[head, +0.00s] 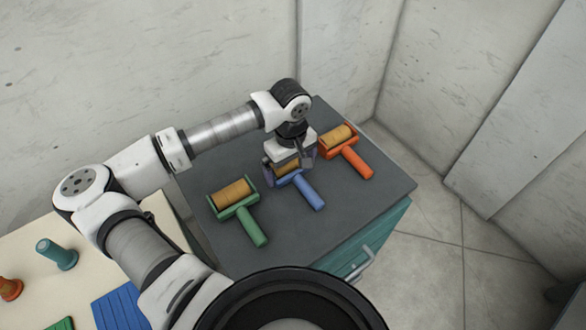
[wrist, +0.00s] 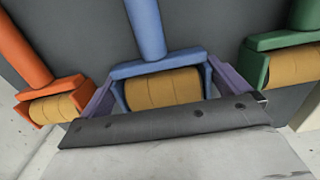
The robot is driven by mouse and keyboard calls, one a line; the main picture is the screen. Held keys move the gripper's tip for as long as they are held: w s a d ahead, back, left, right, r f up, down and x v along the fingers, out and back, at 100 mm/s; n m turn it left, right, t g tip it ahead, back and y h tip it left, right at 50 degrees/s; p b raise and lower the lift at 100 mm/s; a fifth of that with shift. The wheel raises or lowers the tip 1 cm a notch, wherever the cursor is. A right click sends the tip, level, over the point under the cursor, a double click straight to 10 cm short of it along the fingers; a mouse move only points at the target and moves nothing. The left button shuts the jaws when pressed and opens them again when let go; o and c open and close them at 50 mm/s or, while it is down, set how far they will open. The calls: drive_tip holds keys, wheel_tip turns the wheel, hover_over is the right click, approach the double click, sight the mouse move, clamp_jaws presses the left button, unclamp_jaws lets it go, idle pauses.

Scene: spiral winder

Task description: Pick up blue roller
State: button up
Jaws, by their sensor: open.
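The blue roller (head: 308,190) lies on the dark grey cabinet top between two other rollers. It has a blue handle and frame around a tan, wood-coloured cylinder. In the wrist view the blue roller (wrist: 162,88) is central, its handle running up out of the picture. My gripper (head: 290,175) is over its cylinder end, pointing down. In the wrist view the purple fingers of my gripper (wrist: 165,92) are apart, one on each side of the blue frame. Whether they touch the frame I cannot tell. My gripper hides part of the cylinder in the head view.
An orange roller (head: 350,158) lies to the right and a green roller (head: 240,208) to the left on the cabinet top (head: 340,218). Concrete walls stand behind. A cream table (head: 30,255) at lower left holds pegs (head: 57,254) and a blue mat (head: 120,308).

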drive_tip(key=c, duration=0.6)
drive_tip(key=shift+c, duration=0.6)
drive_tip(key=shift+r, duration=0.1)
